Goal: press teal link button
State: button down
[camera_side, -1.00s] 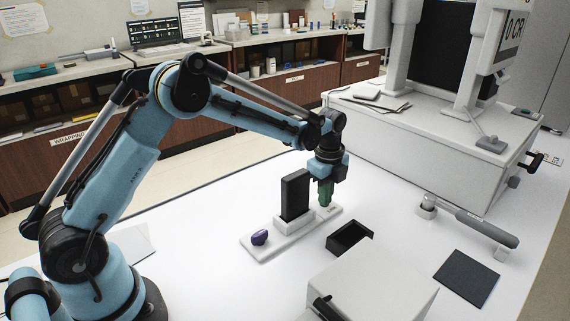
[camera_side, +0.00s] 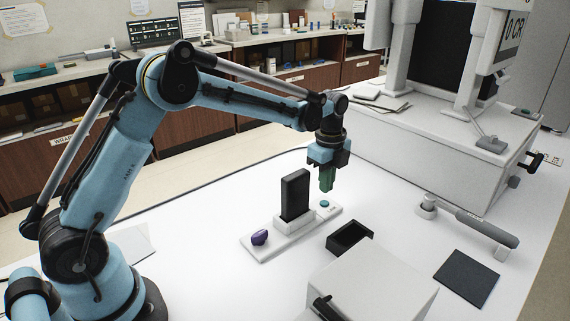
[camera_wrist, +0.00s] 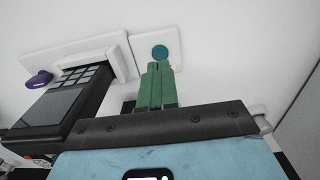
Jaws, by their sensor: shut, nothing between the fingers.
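The teal button (camera_side: 324,203) is a small round disc at the right end of a white base plate (camera_side: 268,252). It also shows in the wrist view (camera_wrist: 160,52), just beyond my fingertips. My gripper (camera_side: 326,188) has green fingers, closed together and empty, pointing down. It hangs above the button with a visible gap. In the wrist view my closed fingers (camera_wrist: 158,68) appear just below the button. A black card terminal (camera_side: 295,193) stands upright in a white cradle in the middle of the plate.
A purple knob (camera_side: 259,237) sits at the plate's left end. A small black open tray (camera_side: 350,238) and a white box (camera_side: 372,285) are in front and to the right. A grey-handled device (camera_side: 472,222) and a dark mat (camera_side: 467,277) lie further right.

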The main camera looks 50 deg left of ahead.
jog(key=shift+r, duration=2.15)
jog(key=s+d+r+n+t, duration=0.4)
jog(key=s+r+n, duration=0.15)
jog(key=n, duration=0.55)
jog(key=s+a+n+t, duration=0.1)
jog(key=s+n, duration=0.2)
jog(key=s, duration=0.4)
jog(key=s+a+f+n+t, duration=0.1)
jog(key=s+n, duration=0.3)
jog(key=s, duration=0.4)
jog(key=shift+s+a+f+t, duration=0.15)
jog(key=shift+s+a+t, duration=0.15)
jog(key=shift+a+t, duration=0.4)
